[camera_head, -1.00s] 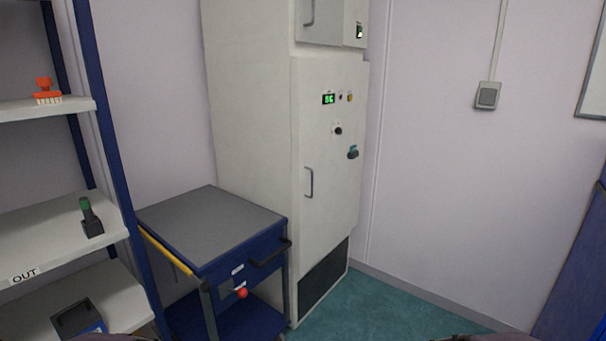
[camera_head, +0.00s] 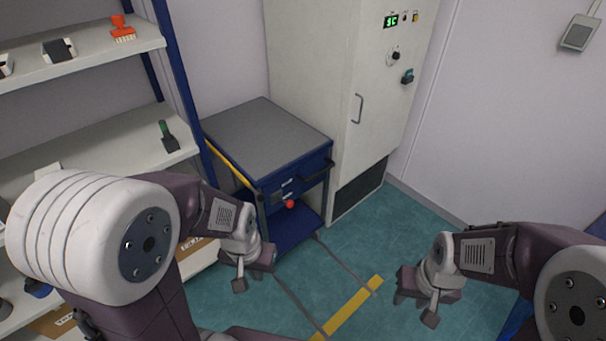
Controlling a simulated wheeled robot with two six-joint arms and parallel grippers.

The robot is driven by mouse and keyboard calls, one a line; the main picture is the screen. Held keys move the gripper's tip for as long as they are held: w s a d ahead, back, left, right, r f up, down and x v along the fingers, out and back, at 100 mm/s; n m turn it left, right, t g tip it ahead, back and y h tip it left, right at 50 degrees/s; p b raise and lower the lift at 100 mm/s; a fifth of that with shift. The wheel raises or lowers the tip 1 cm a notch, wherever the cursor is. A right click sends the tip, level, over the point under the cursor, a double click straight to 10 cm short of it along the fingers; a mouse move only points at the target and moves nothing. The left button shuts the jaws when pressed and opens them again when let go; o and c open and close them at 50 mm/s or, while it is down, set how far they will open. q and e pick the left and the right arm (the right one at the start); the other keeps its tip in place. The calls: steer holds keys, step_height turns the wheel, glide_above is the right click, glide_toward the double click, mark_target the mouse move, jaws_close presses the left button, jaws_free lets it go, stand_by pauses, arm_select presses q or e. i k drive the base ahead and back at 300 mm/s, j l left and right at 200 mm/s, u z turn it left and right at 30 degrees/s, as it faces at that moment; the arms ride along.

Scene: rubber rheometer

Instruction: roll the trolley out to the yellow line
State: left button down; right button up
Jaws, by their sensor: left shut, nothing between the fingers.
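The blue trolley (camera_head: 298,181) with a grey top stands against the tall cabinet, beside the shelf rack. It has a black handle (camera_head: 317,171) on its front and a red knob (camera_head: 289,204) below. The yellow line (camera_head: 350,311) lies on the floor in front of the trolley, with a clear gap between them. My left gripper (camera_head: 239,284) is shut and empty, in front of the trolley's lower left part and apart from the handle. My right gripper (camera_head: 431,319) is right of the yellow line, away from the trolley; its finger gap cannot be made out.
The shelf rack (camera_head: 176,70) stands close on the trolley's left, with a brush (camera_head: 122,29) and a green-topped tool (camera_head: 168,137) on it. The tall cabinet (camera_head: 309,60) is behind and right. Thin grey floor lines run from the trolley toward the yellow line. That floor is clear.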

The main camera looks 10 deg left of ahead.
mark_target(282, 157)
steer(key=i+l, duration=0.15)
steer(key=i, duration=0.4)
steer(key=i+l, duration=0.1)
steer(key=i, duration=0.4)
